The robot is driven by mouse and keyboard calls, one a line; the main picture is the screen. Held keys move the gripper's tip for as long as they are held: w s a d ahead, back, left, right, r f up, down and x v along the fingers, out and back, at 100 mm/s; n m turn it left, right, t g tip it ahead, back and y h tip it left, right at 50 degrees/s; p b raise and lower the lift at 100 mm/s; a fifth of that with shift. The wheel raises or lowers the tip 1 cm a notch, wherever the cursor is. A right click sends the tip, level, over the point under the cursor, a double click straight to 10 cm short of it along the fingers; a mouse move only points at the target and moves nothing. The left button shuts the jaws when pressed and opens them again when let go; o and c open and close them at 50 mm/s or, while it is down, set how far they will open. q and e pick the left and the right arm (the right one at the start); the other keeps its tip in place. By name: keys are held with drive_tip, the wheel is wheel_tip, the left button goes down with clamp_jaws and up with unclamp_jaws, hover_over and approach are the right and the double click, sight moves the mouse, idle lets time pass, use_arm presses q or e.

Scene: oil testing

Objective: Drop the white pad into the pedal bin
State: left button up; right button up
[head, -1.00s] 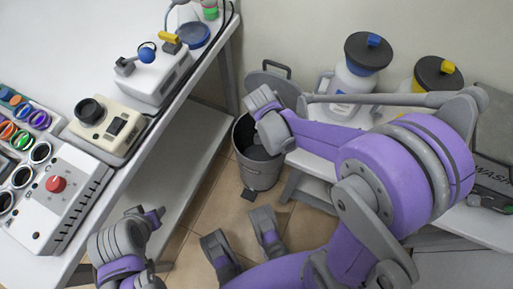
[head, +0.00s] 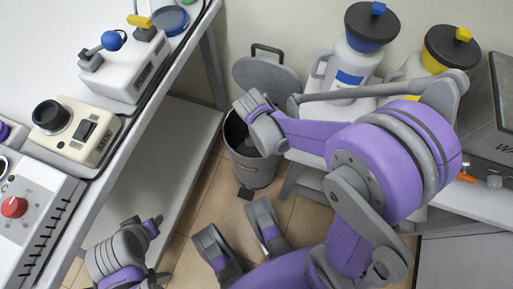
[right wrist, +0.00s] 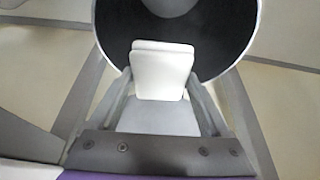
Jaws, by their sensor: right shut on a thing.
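The pedal bin (head: 252,170) is a grey bucket on the floor, with its lid (head: 270,78) raised at the back. My right gripper (head: 262,125) is over the bin's mouth; its fingertips are hidden in the head view. In the right wrist view, the right gripper (right wrist: 162,90) is shut on the white pad (right wrist: 162,62). The pad shows against the dark round opening of the bin (right wrist: 228,38), inside its rim's outline. The pad is hidden in the head view. My left gripper (head: 145,250) is at the lower left, away from the bin; its jaw opening is unclear.
A white bench (head: 150,165) with instruments stands left of the bin. A low table (head: 320,150) at right carries a blue-capped jug (head: 350,72) and a yellow-capped jug (head: 425,62). A grey box (head: 497,105) is at the far right. Tiled floor (head: 205,205) shows between.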

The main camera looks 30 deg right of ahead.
drive_tip(key=o, duration=1.1)
drive_tip(key=shift+o, duration=0.2)
drive_tip(key=p+v, duration=0.4)
drive_tip(key=v, duration=0.7)
drive_tip(key=shift+f, duration=0.1)
drive_tip(key=shift+s, duration=0.15)
